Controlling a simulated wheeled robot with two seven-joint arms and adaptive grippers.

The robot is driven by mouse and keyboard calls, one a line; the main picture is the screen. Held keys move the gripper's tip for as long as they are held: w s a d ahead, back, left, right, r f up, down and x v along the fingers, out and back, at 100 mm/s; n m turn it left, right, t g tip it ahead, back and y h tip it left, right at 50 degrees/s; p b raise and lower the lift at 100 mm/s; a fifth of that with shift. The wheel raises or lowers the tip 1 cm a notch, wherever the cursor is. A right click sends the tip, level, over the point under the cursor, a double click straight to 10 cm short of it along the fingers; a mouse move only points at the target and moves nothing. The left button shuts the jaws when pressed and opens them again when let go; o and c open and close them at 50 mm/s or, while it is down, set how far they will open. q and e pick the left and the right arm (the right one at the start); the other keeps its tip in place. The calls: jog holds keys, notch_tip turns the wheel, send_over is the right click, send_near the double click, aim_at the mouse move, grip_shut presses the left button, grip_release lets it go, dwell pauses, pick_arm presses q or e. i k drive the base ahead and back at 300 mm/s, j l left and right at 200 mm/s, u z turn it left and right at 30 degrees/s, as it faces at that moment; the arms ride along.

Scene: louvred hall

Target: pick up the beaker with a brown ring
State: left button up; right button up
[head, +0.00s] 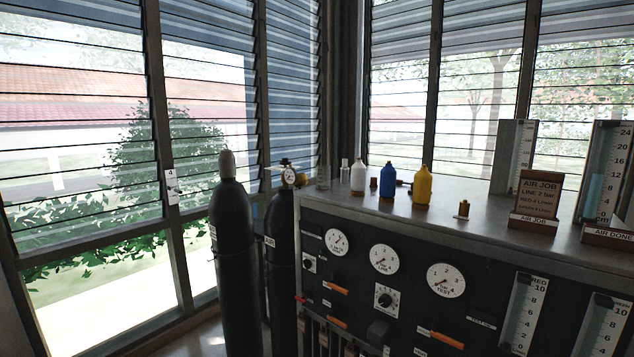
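I cannot make out a beaker with a brown ring in the head view. A tall clear glass vessel (323,178) stands at the far left end of the bench top, and a smaller clear glass piece (345,171) stands to its right. Both are small and faint, and no brown ring can be told on either. Neither of my grippers is in view.

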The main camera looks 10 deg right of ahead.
aim_at(322, 172)
jog(key=i+j+u, duration=0.15)
jog(key=i+l+u, duration=0.55)
jog(key=i+l, duration=0.2)
jog(key=i+j+z, duration=0.15)
jog(key=i+z, duration=0.25)
jog(key=i+j+z, duration=0.25)
jog(key=z, duration=0.15)
jog(key=k+l+z, duration=0.3)
jog(key=k+l, duration=0.05)
jog(key=k, duration=0.05)
